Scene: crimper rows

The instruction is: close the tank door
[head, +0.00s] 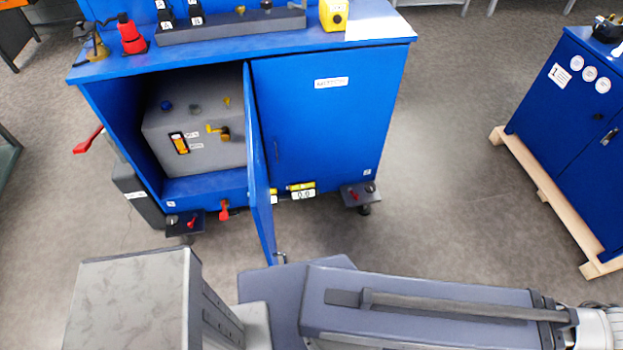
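The tank door (258,170) is a blue panel on the front of a blue cabinet (335,110). It stands wide open, hinged near the middle of the cabinet front and swung out toward me, so I see it almost edge-on. Behind it, the left compartment shows a grey tank (195,125) with a yellow valve and a level gauge. A small metallic piece (281,258) shows at the door's lower near end; I cannot tell what it is. Neither of my grippers can be made out; only grey parts of my own body show along the bottom.
The cabinet's right door (325,120) is shut. Another blue cabinet (570,130) stands on a wooden pallet (550,195) at the right. The grey floor between the cabinets (450,150) is clear.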

